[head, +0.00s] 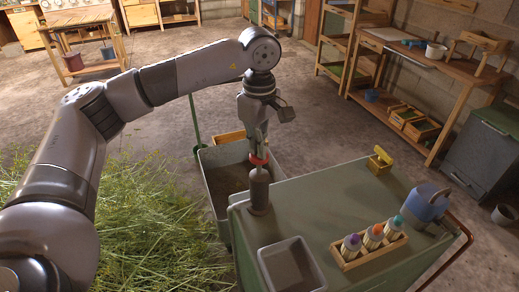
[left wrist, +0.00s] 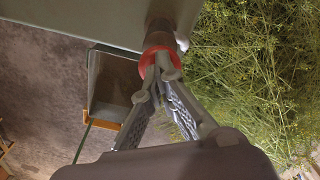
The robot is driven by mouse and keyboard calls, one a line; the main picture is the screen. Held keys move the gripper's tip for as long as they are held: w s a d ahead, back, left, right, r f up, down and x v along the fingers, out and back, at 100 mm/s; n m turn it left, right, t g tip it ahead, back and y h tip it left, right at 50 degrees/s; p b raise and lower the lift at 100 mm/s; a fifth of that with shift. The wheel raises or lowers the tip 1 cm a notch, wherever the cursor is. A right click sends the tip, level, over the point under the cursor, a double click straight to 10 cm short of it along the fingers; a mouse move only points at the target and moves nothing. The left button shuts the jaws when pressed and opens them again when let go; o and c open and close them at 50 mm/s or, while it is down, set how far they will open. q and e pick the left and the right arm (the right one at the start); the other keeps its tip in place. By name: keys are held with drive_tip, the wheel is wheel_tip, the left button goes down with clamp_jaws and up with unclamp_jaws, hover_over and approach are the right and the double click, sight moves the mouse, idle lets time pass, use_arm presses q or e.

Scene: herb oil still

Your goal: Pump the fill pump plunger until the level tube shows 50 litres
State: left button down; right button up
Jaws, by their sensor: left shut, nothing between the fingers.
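The fill pump (head: 260,190) is a dark upright cylinder on the left corner of the green cabinet top, with a red collar (head: 259,160) at its upper end. The red collar also shows in the left wrist view (left wrist: 149,58). My left gripper (head: 258,152) points down directly over the pump. In the left wrist view its fingers (left wrist: 161,76) come together at the red collar, shut with nothing between them. They look to be at or against the collar; exact contact is hard to tell. I cannot make out a level tube or a reading. My right gripper is not in view.
The green cabinet (head: 310,205) carries a grey tray (head: 289,268), a wooden rack (head: 370,252) of colour-capped bottles, a yellow object (head: 380,159) and a blue container (head: 427,203). A grey bin (head: 222,205) stands behind left. Cut herbs (head: 150,220) cover the floor at left.

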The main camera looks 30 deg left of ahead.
use_arm(q)
wheel_tip(320, 180, down, 3)
drive_tip(key=shift+f+b, duration=0.1)
drive_tip(key=shift+b, duration=0.75)
drive_tip(key=shift+r, duration=0.25)
wheel_tip(320, 180, up, 12)
drive_tip(key=p, duration=0.8)
drive_tip(key=shift+r, duration=0.15)
